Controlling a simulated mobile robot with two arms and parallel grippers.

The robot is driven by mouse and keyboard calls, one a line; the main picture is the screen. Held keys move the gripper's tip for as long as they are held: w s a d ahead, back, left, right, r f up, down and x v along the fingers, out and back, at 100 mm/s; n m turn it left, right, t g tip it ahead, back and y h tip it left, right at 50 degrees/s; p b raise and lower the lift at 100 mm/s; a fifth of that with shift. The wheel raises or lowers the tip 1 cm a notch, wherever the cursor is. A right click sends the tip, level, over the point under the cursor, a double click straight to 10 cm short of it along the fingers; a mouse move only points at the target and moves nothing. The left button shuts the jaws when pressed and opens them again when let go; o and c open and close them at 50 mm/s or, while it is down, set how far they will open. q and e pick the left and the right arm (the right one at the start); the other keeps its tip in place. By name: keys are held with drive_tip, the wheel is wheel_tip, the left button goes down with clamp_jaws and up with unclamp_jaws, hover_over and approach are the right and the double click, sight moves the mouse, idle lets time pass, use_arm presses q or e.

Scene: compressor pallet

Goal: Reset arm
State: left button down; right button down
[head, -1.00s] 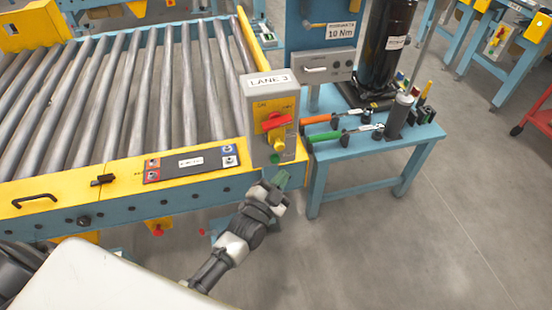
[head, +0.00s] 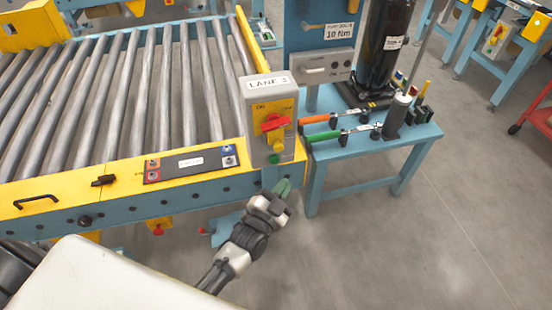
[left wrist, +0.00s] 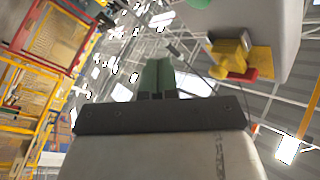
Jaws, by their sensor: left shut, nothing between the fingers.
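My left gripper (head: 283,187) is shut and empty, just below the grey LANE 3 switch box (head: 252,135) in the head view. The box carries a red rotary handle (head: 276,123) with a yellow part under it, and a green button (head: 274,159). In the left wrist view my green fingers (left wrist: 158,76) are together and point up. The red handle (left wrist: 243,74) and its yellow part (left wrist: 229,52) show at the upper right there, apart from the fingers. My right gripper is not in view.
A roller conveyor (head: 120,90) with a yellow front rail lies to the left. A blue table (head: 380,155) with orange-handled (head: 320,119) and green-handled (head: 330,136) tools stands right of the box. A black cylinder (head: 384,45) stands behind. Grey floor is clear at the lower right.

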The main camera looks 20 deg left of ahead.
use_arm(q)
drive_tip(key=shift+f, duration=0.1)
drive_tip(key=s+a+f+n+g+y+p, duration=0.1)
drive_tip(key=s+f+g+p, duration=0.15)
drive_tip(key=s+f, duration=0.45)
drive_tip(key=s+a+f+n+g+p, duration=0.2)
drive_tip(key=s+f+g, duration=0.2)
drive_tip(key=f, duration=0.4)
drive_tip(key=s+a+f+n+g+y+p, duration=0.1)
drive_tip(key=s+f+g+p, duration=0.1)
drive_tip(key=s+f+g, duration=0.35)
drive_tip(key=s+a+f+n+g+p, duration=0.1)
drive_tip(key=s+a+f+g, duration=0.1)
drive_tip(key=s, duration=0.6)
drive_tip(key=s+a+f+n+g+y+p, duration=0.1)
drive_tip(key=s+f, duration=0.3)
drive_tip(key=s, duration=0.5)
drive_tip(key=s+a+f+n+g+p, duration=0.1)
drive_tip(key=s+a+f+g, duration=0.1)
drive_tip(key=s, duration=0.6)
wheel_tip(320, 180, down, 2)
drive_tip(key=shift+s+a+f+g+y, duration=0.1)
drive_tip(key=shift+s+a+g+y, duration=0.1)
drive_tip(key=shift+a+g+y, duration=0.3)
drive_tip(key=shift+d, duration=0.2)
